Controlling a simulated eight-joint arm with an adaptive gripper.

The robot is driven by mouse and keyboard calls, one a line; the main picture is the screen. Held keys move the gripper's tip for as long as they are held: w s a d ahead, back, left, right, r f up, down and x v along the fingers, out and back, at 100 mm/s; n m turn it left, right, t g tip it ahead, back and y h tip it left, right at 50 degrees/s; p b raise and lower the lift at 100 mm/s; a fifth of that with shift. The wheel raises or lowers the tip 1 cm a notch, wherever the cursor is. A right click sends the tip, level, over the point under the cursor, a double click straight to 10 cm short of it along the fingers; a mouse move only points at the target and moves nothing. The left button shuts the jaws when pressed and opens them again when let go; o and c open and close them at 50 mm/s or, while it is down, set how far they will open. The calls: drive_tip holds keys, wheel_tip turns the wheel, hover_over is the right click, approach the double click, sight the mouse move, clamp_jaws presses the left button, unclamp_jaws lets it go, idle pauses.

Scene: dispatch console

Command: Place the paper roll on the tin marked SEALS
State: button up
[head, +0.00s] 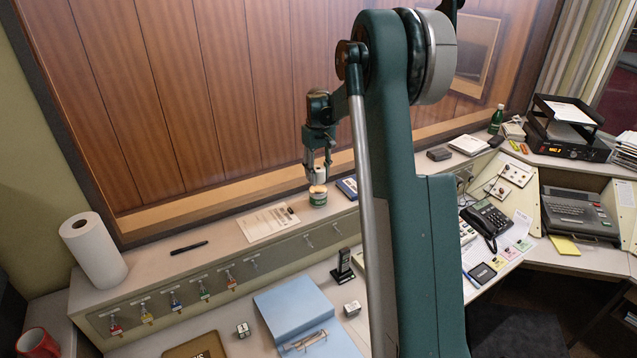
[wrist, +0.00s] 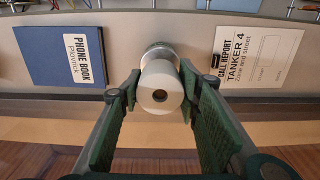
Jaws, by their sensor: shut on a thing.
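My gripper (head: 319,160) is shut on a small white paper roll (head: 319,176), pointing down over the ledge. In the wrist view, the roll (wrist: 160,88) shows end-on with a dark centre hole, between the two green fingers of my gripper (wrist: 160,95). In the wrist view, part of the tin's rim (wrist: 158,48) shows behind the roll. The tin's lettering is too small to read. I cannot tell whether the roll touches the tin's top.
A blue phone book (wrist: 61,55) and a call report sheet (wrist: 258,55) lie on the ledge on either side of the tin. A big paper towel roll (head: 93,250) stands at far left, with a black pen (head: 189,248) nearby. A wood-panelled wall (head: 160,90) rises behind.

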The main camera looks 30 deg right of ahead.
sight(318, 181)
drive_tip(key=shift+f, duration=1.85)
drive_tip(key=shift+f, duration=0.15)
drive_tip(key=o, duration=0.9)
drive_tip(key=shift+r, duration=0.2)
wheel_tip(318, 181, up, 12)
drive_tip(key=shift+f, duration=0.1)
